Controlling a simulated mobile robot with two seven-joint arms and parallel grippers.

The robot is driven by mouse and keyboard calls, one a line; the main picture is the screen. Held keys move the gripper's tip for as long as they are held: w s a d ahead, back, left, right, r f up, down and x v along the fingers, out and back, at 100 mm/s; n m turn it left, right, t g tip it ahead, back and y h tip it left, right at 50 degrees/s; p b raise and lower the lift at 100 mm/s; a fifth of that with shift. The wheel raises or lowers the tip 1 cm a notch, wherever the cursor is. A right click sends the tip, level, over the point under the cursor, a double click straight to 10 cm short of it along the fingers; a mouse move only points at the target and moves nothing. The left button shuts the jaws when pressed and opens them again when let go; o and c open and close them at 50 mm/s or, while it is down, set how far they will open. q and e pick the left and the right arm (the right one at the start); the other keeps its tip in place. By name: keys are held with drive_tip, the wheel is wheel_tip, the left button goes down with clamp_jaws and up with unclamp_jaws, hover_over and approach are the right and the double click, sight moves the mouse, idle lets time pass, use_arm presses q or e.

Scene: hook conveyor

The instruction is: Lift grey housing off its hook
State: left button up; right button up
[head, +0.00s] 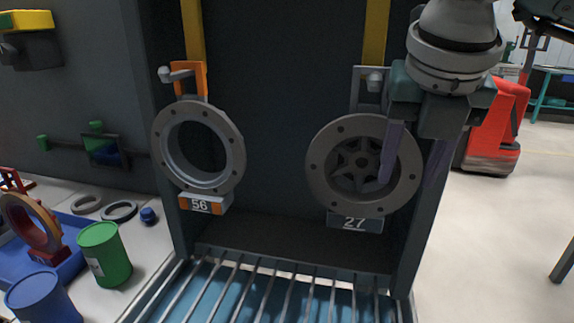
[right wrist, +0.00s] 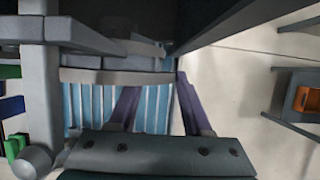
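A round grey housing (head: 319,165) with a spoked centre hangs on a grey hook (head: 357,85) at the right, above a grey plate marked 27 (head: 354,223). An open grey ring (head: 237,160) hangs on an orange hook (head: 202,78) at the left, above a plate marked 56 (head: 203,203). My right gripper (head: 408,183) points down at the right side of the spoked housing. Its purple fingers are apart; one overlaps the housing's face, the other is beyond its right edge. In the right wrist view the fingers (right wrist: 158,82) are spread; contact cannot be told. My left gripper is out of view.
A slatted rack with a blue base (head: 260,293) lies below the hooks. A dark frame encloses them. Green (head: 104,254) and blue (head: 42,298) cups stand at lower left beside a blue tray.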

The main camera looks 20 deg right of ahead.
clamp_jaws()
idle(0.4)
drive_tip(key=shift+r, duration=0.1)
